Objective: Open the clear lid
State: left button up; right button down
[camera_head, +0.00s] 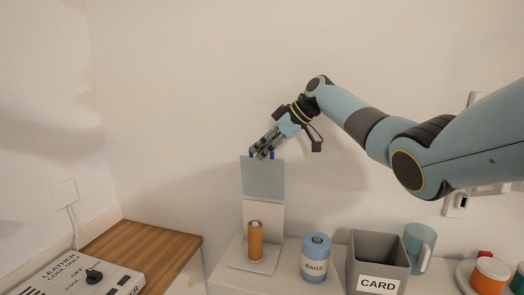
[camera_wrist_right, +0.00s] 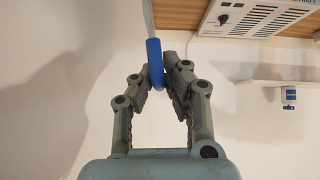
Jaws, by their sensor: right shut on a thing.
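The clear lid (camera_head: 263,178) shows as a bluish-grey see-through panel standing up above a narrow white stand (camera_head: 266,213) against the wall. Its blue handle (camera_wrist_right: 155,62) is between the fingers of my right gripper (camera_wrist_right: 160,75) in the right wrist view. My right gripper (camera_head: 262,150) is shut on this handle at the lid's top edge in the head view. An orange-brown cylinder (camera_head: 255,243) with a pale top stands below the lid, in front of the white stand. My left gripper is not in view.
A blue BAGS canister (camera_head: 315,260), a grey CARD bin (camera_head: 378,256) and a blue mug (camera_head: 418,248) stand to the right. A control box (camera_head: 87,277) and wooden top (camera_head: 140,247) are at the left.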

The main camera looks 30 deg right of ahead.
dwell(0.4)
jog(key=c, duration=1.4)
grip_release()
jog(key=shift+d, duration=0.1)
jog(key=v, duration=1.2)
jog(key=shift+f, duration=0.15)
